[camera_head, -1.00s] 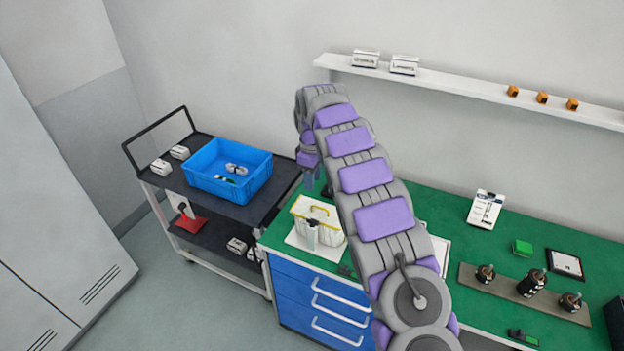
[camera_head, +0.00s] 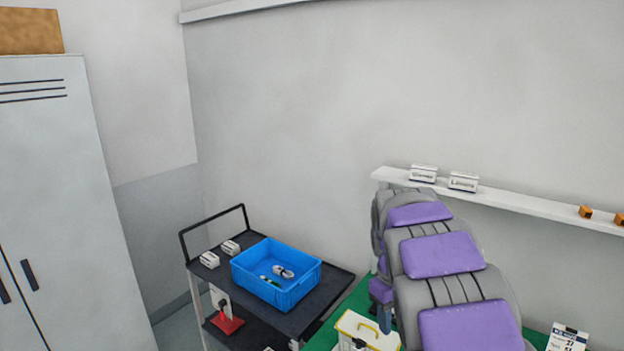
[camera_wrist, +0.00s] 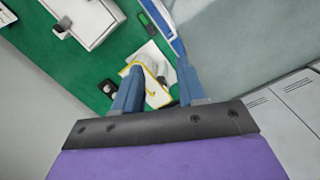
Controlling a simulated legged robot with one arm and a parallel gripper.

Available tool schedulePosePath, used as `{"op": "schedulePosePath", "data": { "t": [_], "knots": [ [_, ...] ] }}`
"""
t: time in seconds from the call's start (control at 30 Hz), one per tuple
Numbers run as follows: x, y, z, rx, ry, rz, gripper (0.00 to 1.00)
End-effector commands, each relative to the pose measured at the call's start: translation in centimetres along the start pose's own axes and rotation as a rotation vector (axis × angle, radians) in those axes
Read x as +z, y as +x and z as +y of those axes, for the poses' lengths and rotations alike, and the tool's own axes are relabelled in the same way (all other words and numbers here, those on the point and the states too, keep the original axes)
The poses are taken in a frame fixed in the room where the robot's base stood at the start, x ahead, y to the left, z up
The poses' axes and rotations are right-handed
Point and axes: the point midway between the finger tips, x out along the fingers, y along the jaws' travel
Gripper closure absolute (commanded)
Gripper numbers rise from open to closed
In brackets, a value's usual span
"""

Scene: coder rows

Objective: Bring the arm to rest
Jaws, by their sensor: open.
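My arm (camera_head: 440,255), grey with purple pads, rises from the bottom right of the head view and bends down at its far end. In the wrist view my gripper (camera_wrist: 158,88) has its two blue fingers apart, with nothing held between them. It points down over the green bench top (camera_wrist: 80,68).
A blue crate (camera_head: 275,280) with small parts stands on a dark cart (camera_head: 325,290) left of the bench. A wall shelf (camera_head: 520,205) with label holders runs behind the arm. A tall grey locker (camera_head: 75,180) stands at the left. A white card (camera_head: 567,338) shows at bottom right.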

Motion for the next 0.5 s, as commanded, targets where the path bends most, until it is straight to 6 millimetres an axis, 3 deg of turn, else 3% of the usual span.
{"op": "schedulePosePath", "data": {
  "t": [0.27, 0.5],
  "knots": [
    [8.1, 0.2, -4.3, -0.02, 0.171, -0.015, 0.6],
    [15.0, 1.7, -9.0, -0.05, 0.293, -0.028, 0.6]
  ]
}}
